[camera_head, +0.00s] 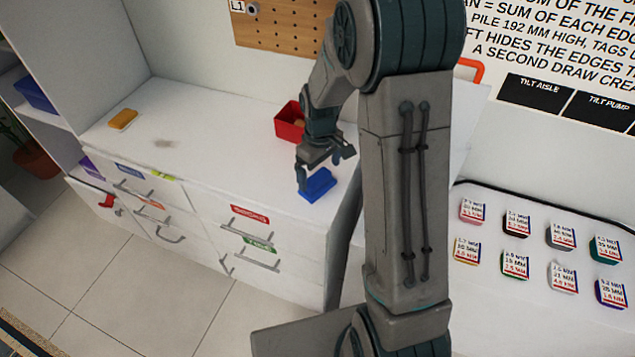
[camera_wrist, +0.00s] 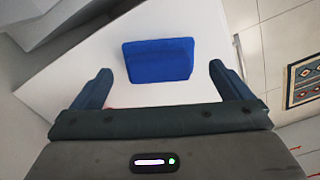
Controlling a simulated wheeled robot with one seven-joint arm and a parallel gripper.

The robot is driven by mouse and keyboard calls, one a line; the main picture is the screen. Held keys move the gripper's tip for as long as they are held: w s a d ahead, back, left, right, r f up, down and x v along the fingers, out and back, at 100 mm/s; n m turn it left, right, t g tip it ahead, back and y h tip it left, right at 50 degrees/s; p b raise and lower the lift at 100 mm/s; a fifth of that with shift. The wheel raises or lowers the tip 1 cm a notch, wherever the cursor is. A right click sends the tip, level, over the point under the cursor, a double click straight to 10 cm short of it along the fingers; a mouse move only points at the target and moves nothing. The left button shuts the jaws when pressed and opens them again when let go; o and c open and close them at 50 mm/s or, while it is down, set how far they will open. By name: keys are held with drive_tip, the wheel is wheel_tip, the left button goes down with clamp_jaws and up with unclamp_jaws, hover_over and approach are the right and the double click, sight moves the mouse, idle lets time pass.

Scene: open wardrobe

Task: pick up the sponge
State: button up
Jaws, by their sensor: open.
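A yellow-orange block (camera_head: 123,119) that looks like a sponge lies flat on the white counter at the left in the head view, well away from my gripper. My gripper (camera_head: 323,168) is open and points down above a small blue object (camera_head: 318,184) near the counter's right front corner. In the wrist view, the blue object (camera_wrist: 158,61) appears between and beyond the two fingertips of my gripper (camera_wrist: 161,72), with nothing held. I cannot tell for sure what the blue object is. The yellow-orange block is not in the wrist view.
A red bin (camera_head: 289,123) with something in it stands on the counter behind my gripper. Drawers with handles (camera_head: 172,236) line the front. Several labelled blocks (camera_head: 515,224) sit on a right-hand surface. The counter's middle is clear.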

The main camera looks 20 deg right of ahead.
sight(320, 177)
drive_tip(key=shift+w+f, duration=0.15)
drive_tip(key=shift+f, duration=1.9)
drive_tip(key=c, duration=1.1)
drive_tip(key=shift+r, duration=0.15)
drive_tip(key=shift+c, duration=0.2)
drive_tip(key=shift+r, duration=0.6)
wheel_tip(320, 177, up, 3)
drive_tip(key=shift+f, duration=0.1)
drive_tip(key=s+d+r, duration=0.2)
drive_tip(key=s+r, duration=0.1)
drive_tip(key=s, duration=0.2)
drive_tip(key=s+d+r+b, duration=0.1)
drive_tip(key=s+d+r, duration=0.1)
drive_tip(key=s, duration=0.3)
drive_tip(key=shift+s+d+r, duration=0.25)
drive_tip(key=shift+s+r, duration=0.15)
drive_tip(key=shift+r, duration=0.45)
